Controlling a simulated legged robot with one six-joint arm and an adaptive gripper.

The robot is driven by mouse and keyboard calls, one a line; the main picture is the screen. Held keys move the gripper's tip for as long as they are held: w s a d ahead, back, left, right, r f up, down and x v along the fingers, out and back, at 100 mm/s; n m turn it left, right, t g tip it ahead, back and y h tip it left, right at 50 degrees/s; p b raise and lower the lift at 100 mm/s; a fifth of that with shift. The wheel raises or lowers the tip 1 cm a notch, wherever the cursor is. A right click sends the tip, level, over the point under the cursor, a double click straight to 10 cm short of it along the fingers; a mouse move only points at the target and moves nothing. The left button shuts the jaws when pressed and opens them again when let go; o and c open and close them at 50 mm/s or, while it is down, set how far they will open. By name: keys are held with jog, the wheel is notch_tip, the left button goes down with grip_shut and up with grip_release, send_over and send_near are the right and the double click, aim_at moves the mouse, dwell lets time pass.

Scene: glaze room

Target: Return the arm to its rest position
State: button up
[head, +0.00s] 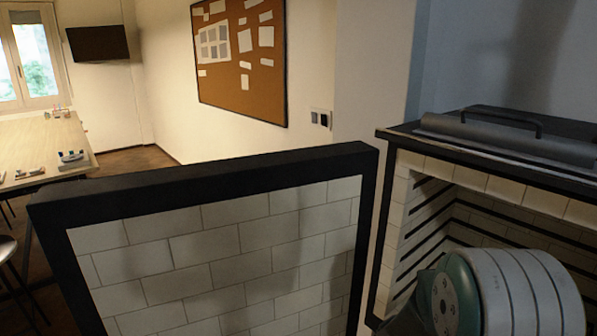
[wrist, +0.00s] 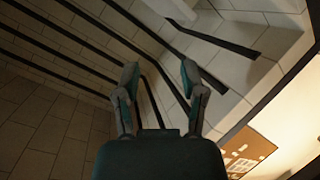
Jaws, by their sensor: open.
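My gripper (wrist: 160,82) shows in the wrist view with its two fingers spread apart. It is open and nothing is between the fingers. Past the fingers are the pale brick lining and dark grooves of the kiln (wrist: 95,50). In the head view my arm's rounded joint is at the lower right, in front of the open kiln (head: 411,215). The gripper itself is hidden in the head view. The kiln door (head: 215,260) stands open and shows its brick inner face and dark frame.
The open door fills the lower middle, left of my arm. A wooden table (head: 35,140) with small items stands at the far left, with stools beside it. A cork board (head: 240,88) hangs on the back wall. Some floor (head: 135,160) shows clear behind the door.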

jog(key=s+a+r+n+t+y, duration=0.2)
jog(key=s+a+r+y, duration=0.2)
jog(key=a+r+y, duration=0.75)
jog(key=s+a+r+g, duration=0.1)
jog(key=s+a, duration=0.1)
jog(key=s, duration=0.5)
jog(key=s+a+r+g, duration=0.1)
jog(key=s+a+g, duration=0.1)
jog(key=s, duration=0.5)
jog(key=s+a+r+g+h, duration=0.1)
jog(key=s+a+g, duration=0.1)
jog(key=s, duration=0.6)
jog(key=shift+a+r+m, duration=0.25)
jog(key=shift+a+m, duration=0.05)
jog(key=shift+a, duration=0.2)
jog(key=shift+s, duration=0.1)
